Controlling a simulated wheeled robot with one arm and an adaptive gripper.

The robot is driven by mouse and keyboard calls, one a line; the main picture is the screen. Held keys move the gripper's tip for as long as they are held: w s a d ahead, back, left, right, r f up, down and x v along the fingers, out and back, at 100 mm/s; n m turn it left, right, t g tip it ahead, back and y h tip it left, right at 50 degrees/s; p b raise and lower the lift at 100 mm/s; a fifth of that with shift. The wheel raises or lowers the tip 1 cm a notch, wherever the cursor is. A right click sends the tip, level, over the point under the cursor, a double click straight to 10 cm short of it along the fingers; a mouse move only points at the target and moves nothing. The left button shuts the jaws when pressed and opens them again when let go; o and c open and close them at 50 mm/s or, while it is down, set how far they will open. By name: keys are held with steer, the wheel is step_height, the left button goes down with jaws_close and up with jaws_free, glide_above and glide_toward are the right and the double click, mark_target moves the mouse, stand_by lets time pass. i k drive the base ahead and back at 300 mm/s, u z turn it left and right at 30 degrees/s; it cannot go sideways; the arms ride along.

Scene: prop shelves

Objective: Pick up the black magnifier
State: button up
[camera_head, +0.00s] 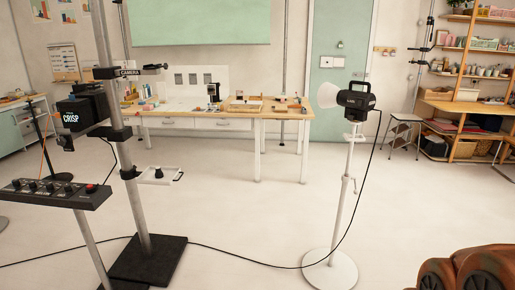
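I cannot make out the black magnifier with certainty. A small dark object (158,173) sits on a white tray (148,180) fixed low on a stand; it is too small to identify. A dark upright item (213,92) stands on the long white table (222,115) at the back, among several small items too small to tell apart. My gripper is not in view.
A camera stand (140,215) with a black base and a control panel (50,192) stand at the left. A lamp on a white stand (340,200) is right of centre, its cable across the floor. A brown rounded object (480,265) is bottom right.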

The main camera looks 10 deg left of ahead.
mark_target(159, 174)
steer(key=i, duration=1.35)
steer(key=u, duration=2.25)
steer(key=i, duration=2.7)
steer(key=z, duration=0.35)
